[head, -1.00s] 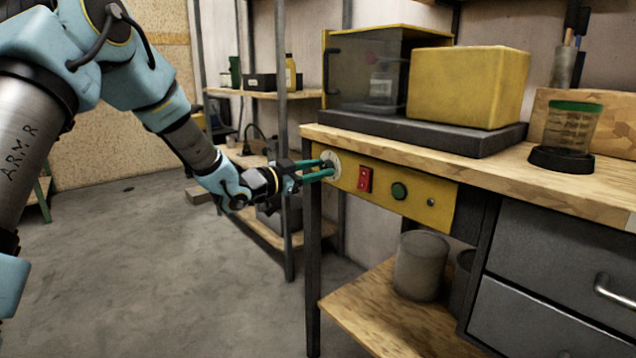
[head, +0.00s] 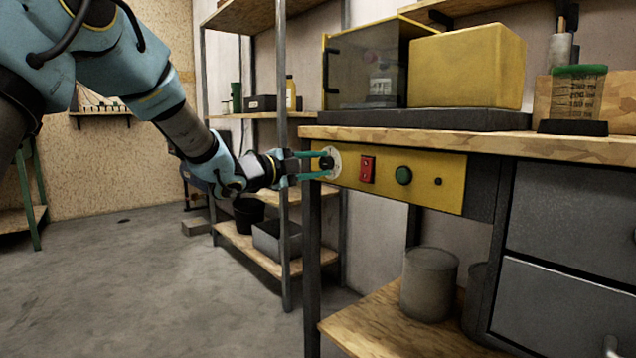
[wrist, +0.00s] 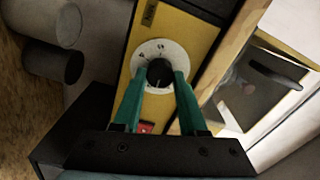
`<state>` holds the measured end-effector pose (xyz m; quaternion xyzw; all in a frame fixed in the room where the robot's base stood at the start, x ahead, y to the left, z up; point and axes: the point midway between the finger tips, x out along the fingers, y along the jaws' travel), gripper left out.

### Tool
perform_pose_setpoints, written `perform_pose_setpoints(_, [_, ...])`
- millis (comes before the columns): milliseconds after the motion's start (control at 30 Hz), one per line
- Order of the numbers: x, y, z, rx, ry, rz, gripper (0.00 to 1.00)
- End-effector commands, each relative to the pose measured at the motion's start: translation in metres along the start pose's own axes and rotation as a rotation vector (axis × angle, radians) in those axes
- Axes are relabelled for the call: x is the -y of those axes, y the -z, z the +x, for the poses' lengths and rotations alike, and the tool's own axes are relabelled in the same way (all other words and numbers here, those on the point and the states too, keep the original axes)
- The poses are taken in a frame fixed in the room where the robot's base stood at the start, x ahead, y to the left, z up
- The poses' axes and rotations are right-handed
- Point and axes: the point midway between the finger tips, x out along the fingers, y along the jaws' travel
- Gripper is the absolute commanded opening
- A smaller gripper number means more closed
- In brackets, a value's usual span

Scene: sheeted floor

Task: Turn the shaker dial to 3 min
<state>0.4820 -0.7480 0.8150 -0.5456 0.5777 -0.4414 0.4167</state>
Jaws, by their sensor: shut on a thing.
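The shaker dial (head: 327,162) is a black knob on a round white scale plate (head: 335,170), set at the left end of the yellow control panel (head: 445,180). The knob also shows in the wrist view (wrist: 160,72), with the white scale plate (wrist: 172,48) around it. The scale's marks are too small to read. My gripper (head: 322,164) reaches the dial from the left, and its green fingers are shut on the knob. In the wrist view my gripper (wrist: 160,82) has one finger on each side of the knob.
A red switch (head: 367,169) and a green button (head: 403,175) sit right of the dial. The wooden bench top (head: 430,142) overhangs the panel. A dark table leg (head: 312,250) stands below the dial, and a shelf rack (head: 283,120) stands behind my gripper.

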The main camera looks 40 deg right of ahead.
Motion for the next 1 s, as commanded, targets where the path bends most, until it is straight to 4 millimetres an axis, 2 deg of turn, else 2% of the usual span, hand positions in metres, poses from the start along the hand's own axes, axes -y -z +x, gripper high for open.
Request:
perform_pose_setpoints(33, [-0.0071, -0.0016, -0.0001, 0.0, 0.0, 0.047, 0.0])
perform_pose_setpoints(1000, [-0.0073, -0.0016, 0.0003, -0.001, -0.001, 0.914, 0.0])
